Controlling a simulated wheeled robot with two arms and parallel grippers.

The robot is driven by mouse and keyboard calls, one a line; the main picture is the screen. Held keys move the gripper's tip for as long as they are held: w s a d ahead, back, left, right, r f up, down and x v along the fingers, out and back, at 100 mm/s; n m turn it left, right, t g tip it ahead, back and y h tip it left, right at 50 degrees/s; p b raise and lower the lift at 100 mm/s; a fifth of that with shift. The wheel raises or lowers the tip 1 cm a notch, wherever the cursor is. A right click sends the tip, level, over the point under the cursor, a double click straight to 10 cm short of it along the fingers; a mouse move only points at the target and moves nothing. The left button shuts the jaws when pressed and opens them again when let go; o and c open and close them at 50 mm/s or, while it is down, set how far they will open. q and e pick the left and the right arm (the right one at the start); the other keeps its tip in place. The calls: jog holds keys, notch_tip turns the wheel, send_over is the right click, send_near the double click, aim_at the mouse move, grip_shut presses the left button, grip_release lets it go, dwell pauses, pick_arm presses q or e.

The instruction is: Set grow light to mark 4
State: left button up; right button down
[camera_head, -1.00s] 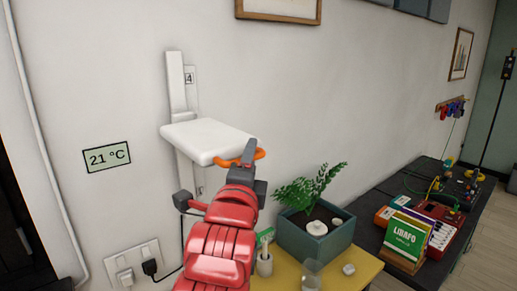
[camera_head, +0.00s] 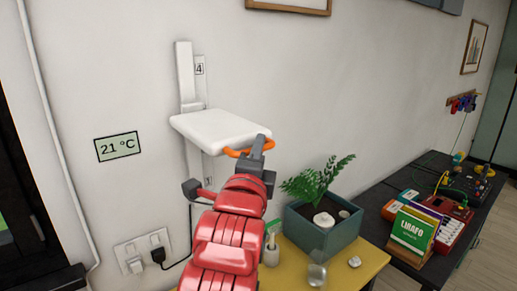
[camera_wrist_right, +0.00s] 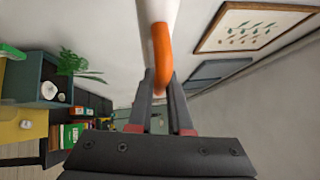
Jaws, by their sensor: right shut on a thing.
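The grow light is a white panel (camera_head: 218,128) on a white vertical wall rail (camera_head: 185,75). A scale plate (camera_head: 199,67) beside the rail shows the mark 4, above the panel. An orange handle (camera_head: 240,153) sticks out at the panel's front right edge. My right gripper (camera_head: 258,147) is shut on this handle; the right wrist view shows the orange handle (camera_wrist_right: 161,50) between its two fingers (camera_wrist_right: 160,90). My red right arm hides part of the rail's lower end. My left gripper is not in view.
A plant in a teal planter (camera_head: 318,236) stands on a yellow table (camera_head: 345,275) below the light. A dark bench (camera_head: 385,205) with electronics and a green card box is at right. A socket with a plug (camera_head: 143,252) and a 21 °C display (camera_head: 117,146) are on the left wall.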

dwell(0.9)
jog(key=shift+r+b, duration=0.35)
jog(key=shift+b, duration=0.3)
notch_tip(320, 180, up, 4)
jog(key=b, duration=0.3)
jog(key=shift+r, duration=0.2)
notch_tip(320, 180, up, 8)
jog(key=shift+f+b, duration=0.25)
jog(key=shift+b, duration=0.05)
jog(key=c, duration=0.8)
grip_release()
jog(key=shift+c, duration=0.2)
jog(key=shift+f, duration=0.15)
